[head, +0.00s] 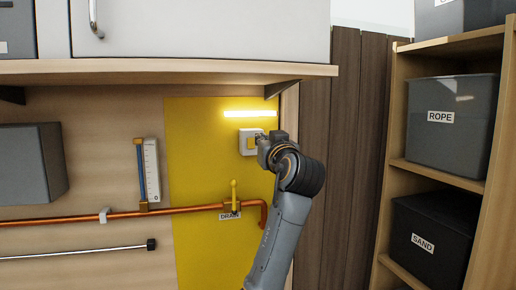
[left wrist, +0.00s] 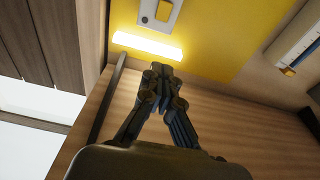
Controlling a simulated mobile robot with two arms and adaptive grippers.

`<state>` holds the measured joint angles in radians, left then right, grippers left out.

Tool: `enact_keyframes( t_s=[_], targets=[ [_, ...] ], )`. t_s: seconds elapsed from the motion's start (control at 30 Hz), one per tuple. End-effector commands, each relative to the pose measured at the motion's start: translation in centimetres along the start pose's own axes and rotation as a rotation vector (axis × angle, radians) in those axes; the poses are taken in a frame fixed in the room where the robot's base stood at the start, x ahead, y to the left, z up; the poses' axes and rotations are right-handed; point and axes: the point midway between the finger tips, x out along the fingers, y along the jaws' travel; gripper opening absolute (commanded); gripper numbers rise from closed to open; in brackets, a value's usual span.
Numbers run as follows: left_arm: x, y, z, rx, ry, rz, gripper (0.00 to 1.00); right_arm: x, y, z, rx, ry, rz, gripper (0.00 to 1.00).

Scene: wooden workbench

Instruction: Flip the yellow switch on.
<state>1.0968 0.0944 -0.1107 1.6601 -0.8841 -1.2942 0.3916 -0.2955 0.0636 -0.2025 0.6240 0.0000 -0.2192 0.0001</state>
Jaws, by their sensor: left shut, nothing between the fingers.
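A white switch plate (head: 242,150) with a small yellow switch (head: 251,142) is mounted on the yellow wall panel, under the cupboard. In the left wrist view the plate (left wrist: 158,14) is cut off by the top edge. My left gripper (head: 261,138) is at the right side of the plate in the head view and overlaps its edge. In the left wrist view its fingers (left wrist: 161,72) are together with nothing between them. I cannot tell whether they touch the plate. The switch's exact position is too small to read. My right gripper is not in view.
A light strip (head: 250,114) glows above the switch; it also shows in the left wrist view (left wrist: 147,46). The wooden cupboard underside (head: 160,70) overhangs the panel. A copper pipe (head: 180,209) with a yellow valve handle (head: 233,192) runs below. Shelves with bins (head: 452,130) stand right.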

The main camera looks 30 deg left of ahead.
Motion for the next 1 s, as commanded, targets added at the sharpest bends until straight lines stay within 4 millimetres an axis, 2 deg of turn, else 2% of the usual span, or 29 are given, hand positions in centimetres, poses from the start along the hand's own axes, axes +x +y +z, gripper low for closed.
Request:
enact_keyframes(
  t_s=[0.1,0.2,0.4,0.77,0.87,0.97,1.0],
  targets=[
    [-1.2,0.0,-0.3,-0.002,0.001,0.002,0.0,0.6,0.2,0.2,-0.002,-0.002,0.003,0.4],
    [-1.7,0.0,-0.5,-0.002,0.0,0.0,0.0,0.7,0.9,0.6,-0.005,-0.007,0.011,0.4],
    [-1.8,0.0,-0.6,0.0,0.0,-0.001,0.0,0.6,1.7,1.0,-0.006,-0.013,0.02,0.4],
    [-1.7,0.0,-0.5,0.0,-0.001,0.0,0.0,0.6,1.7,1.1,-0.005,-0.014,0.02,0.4],
    [-1.8,0.4,1.1,0.016,-0.021,0.014,0.0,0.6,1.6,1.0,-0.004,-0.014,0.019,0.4],
    [-2.2,1.2,5.3,0.057,-0.074,0.055,0.0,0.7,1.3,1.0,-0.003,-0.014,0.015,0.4],
    [-2.6,1.6,7.7,0.08,-0.106,0.078,0.0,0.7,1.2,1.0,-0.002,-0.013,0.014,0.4]
  ],
)
